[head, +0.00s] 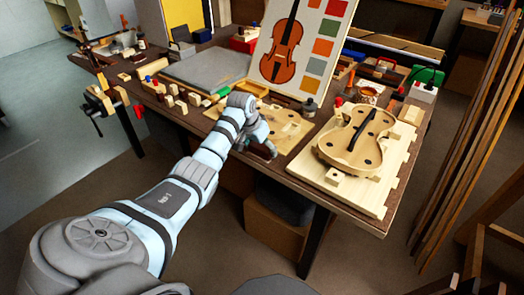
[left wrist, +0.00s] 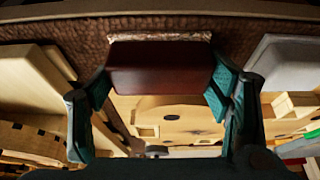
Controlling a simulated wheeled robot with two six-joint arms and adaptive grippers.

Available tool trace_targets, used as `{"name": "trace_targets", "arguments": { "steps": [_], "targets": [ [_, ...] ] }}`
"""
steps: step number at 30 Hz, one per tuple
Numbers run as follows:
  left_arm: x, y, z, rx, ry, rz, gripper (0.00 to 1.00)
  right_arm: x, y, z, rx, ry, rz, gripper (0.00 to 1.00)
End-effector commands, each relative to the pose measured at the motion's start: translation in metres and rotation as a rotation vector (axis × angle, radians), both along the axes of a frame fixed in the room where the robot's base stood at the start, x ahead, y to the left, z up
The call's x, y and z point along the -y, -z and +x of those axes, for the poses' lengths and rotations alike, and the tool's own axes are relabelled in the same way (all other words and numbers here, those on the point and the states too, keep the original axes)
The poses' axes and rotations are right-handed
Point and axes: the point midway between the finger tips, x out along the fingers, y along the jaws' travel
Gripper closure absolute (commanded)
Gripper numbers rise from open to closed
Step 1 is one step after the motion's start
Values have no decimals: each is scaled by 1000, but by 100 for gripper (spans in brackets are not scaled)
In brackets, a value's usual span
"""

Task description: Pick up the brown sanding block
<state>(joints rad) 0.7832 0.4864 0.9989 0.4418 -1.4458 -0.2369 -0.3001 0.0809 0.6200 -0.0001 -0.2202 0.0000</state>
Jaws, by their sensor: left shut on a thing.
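The brown sanding block (left wrist: 160,66) shows in the left wrist view as a dark reddish-brown block with a pale, rough strip along its upper edge. My left gripper (left wrist: 160,88) is shut on it, with one teal-padded finger at each side. In the head view my left gripper (head: 266,146) is at the front edge of the workbench, beside a pale wooden violin plate. The block is mostly hidden there by the gripper, so its clearance from the bench is hard to tell. My right gripper is in neither view.
A violin body (head: 357,140) lies on a pale wooden board (head: 378,196) at the right of the bench. A violin picture panel (head: 300,45) stands behind. A grey slab (head: 205,70), several small wood blocks and a green thing (head: 221,91) lie left of the gripper.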

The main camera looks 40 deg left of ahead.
Motion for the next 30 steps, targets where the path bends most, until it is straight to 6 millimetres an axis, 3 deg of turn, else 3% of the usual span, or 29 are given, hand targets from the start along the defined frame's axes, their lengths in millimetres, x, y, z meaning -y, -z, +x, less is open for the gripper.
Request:
{"name": "trace_targets", "arguments": {
  "steps": [7, 11, 14, 24, 30],
  "targets": [
    [0, -3, 0, 0, 0, 0, 58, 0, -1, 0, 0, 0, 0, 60],
    [0, -18, 1, 2, 1, 0, 58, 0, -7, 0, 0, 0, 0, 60],
    [0, -42, 1, 4, 0, 1, 58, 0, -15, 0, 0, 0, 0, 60],
    [0, -162, 1, 5, 0, -1, 58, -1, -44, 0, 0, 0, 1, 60],
    [0, -197, 0, 1, 0, -1, 58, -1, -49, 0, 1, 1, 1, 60]
  ]
}}
